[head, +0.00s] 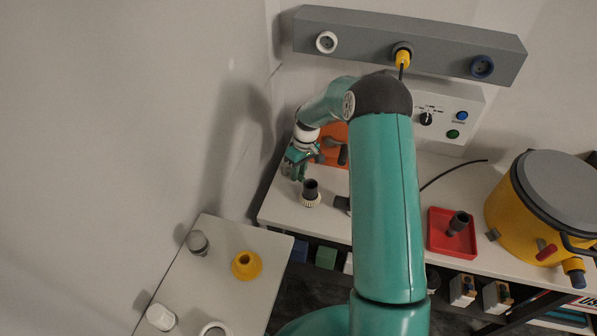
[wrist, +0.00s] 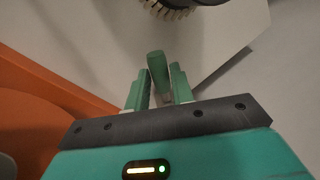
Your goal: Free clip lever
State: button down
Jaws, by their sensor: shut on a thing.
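My gripper (head: 296,165) is at the left end of the bench, low beside an orange piece (head: 327,151). In the wrist view its green fingers (wrist: 160,92) are shut on a short green rod (wrist: 157,68), which stands between them. I cannot tell whether this rod is the clip lever. A red lever (head: 546,252) sticks out from the side of the yellow drum (head: 506,212), far to the right of my gripper. The contact between fingers and rod is partly hidden by the gripper body.
A round brush head (head: 311,199) with pale bristles stands just past my gripper; it also shows in the wrist view (wrist: 178,8). A red tray (head: 439,246) holds a dark fitting. A side table (head: 215,275) carries a yellow ring (head: 246,265) and several fittings. A grey rail (head: 450,50) hangs above.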

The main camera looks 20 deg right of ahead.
jog(key=shift+w+r, duration=0.1)
jog(key=c, duration=1.2)
grip_release()
jog(key=shift+c, duration=0.2)
notch_tip(320, 180, up, 14)
jog(key=w+d, duration=0.1)
jog(key=d, duration=0.1)
jog(key=shift+d+f, duration=0.25)
